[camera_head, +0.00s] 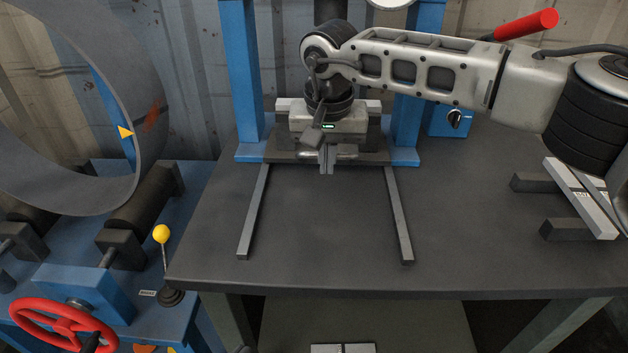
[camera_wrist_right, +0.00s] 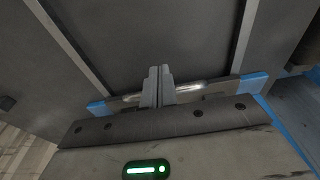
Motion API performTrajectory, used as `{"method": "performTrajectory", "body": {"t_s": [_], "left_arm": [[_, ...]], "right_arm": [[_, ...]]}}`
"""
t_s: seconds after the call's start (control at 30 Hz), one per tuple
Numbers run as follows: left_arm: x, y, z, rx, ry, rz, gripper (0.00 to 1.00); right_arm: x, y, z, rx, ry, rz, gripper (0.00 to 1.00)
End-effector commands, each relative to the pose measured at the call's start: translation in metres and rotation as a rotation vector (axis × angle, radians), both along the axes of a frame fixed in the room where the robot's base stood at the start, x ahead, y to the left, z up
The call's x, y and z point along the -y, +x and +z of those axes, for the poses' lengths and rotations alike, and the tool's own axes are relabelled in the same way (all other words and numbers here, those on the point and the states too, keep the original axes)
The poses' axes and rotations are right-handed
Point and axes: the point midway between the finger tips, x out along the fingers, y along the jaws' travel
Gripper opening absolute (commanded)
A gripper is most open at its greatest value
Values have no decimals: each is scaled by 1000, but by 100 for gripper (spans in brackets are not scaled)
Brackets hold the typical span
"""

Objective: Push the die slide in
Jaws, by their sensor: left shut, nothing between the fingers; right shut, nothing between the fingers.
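The die slide (camera_head: 370,156) appears as a dark plate between the blue press feet, at the far ends of two rails. Most of it is hidden behind my right gripper and wrist. My right gripper (camera_head: 327,169) points down in front of the plate, between the rails, shut and empty. In the right wrist view its fingers (camera_wrist_right: 158,80) are together, with a shiny metal edge (camera_wrist_right: 195,92) close behind them. I cannot tell whether they touch it. My left gripper is not in view.
The left rail (camera_head: 253,212) and right rail (camera_head: 398,215) run along the dark table (camera_head: 325,235), clear between them. Blue press posts (camera_head: 243,75) stand at the back. A bracket (camera_head: 580,200) sits at the right. A large pipe ring (camera_head: 60,190) and red handwheel (camera_head: 62,325) are at left.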

Motion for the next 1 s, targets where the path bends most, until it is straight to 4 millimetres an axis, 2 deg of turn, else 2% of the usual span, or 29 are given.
{"method": "performTrajectory", "body": {"t_s": [0.57, 0.73, 1.0], "left_arm": [[0, 0, 18, 1, 0, 0, 0], [0, 0, 22, 1, 0, 0, 0], [0, 0, 43, 1, 0, 0, 0]], "right_arm": [[-1, 48, 1, 0, 1, -4, 0], [0, 47, 7, 1, 1, 0, 0], [0, 43, 35, 1, 1, 0, 0]]}}
